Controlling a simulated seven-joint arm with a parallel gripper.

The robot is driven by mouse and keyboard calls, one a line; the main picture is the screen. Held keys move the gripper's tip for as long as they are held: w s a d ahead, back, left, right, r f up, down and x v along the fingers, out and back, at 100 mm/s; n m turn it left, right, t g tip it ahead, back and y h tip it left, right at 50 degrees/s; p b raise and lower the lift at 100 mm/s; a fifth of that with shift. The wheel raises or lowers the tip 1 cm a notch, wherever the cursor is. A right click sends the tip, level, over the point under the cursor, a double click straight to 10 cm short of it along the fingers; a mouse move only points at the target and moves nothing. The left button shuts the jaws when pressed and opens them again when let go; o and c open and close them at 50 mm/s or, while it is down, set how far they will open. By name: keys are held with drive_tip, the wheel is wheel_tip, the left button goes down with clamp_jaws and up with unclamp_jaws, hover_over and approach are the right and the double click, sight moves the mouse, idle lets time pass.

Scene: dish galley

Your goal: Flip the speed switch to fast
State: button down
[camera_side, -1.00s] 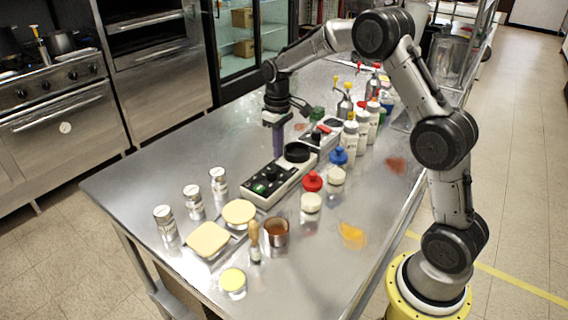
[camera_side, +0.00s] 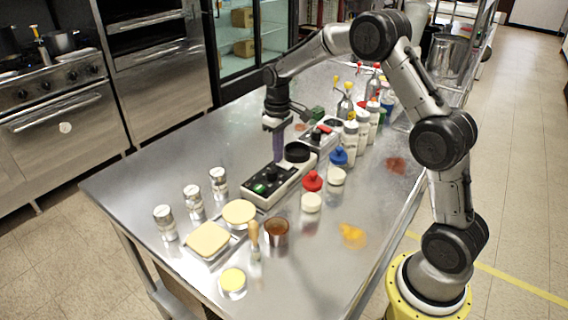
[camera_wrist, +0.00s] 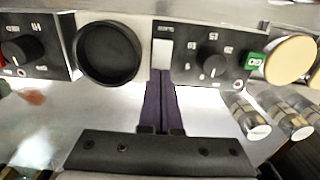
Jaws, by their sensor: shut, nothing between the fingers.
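A grey device with a black control panel (camera_side: 262,189) stands on the steel table. In the wrist view its panel carries a dial knob (camera_wrist: 213,66), a green button (camera_wrist: 254,61) and, at its left end, a pale rocker-like piece (camera_wrist: 162,51) under a small label. I take this piece for the speed switch; its label is too blurred to read, and I cannot tell which way it is set. My gripper (camera_side: 279,160) points down with its purple fingers together and empty. In the wrist view the fingertips (camera_wrist: 160,73) are just below the pale piece; contact cannot be told.
A round black dish (camera_side: 297,152) sits beside the panel, with a second device (camera_side: 320,135) beyond it. White bottles (camera_side: 350,136), a red-capped jar (camera_side: 312,192) and a blue-capped jar (camera_side: 337,166) stand to the right. Shakers (camera_side: 193,201) stand left.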

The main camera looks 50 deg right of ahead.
drive_tip(key=shift+r, duration=3.45)
wheel_tip(320, 180, up, 9)
drive_tip(key=t, duration=0.2)
hover_over(279, 173)
drive_tip(key=s+a+r+n+t, duration=0.1)
drive_tip(key=s+a+r, duration=0.2)
drive_tip(key=s, duration=0.3)
drive_tip(key=s+a+r+t, duration=0.1)
drive_tip(key=s+a+r, duration=0.15)
drive_tip(key=s, duration=0.35)
drive_tip(key=s+a+f, duration=0.1)
drive_tip(key=s+f, duration=0.2)
drive_tip(key=s, duration=0.4)
drive_tip(key=s+a+f+m+t, duration=0.1)
drive_tip(key=s+f, duration=0.3)
drive_tip(key=s, duration=0.4)
drive_tip(key=shift+s+a+f+t, duration=0.15)
drive_tip(key=shift+s+a+t, duration=0.05)
drive_tip(key=shift+t, duration=0.1)
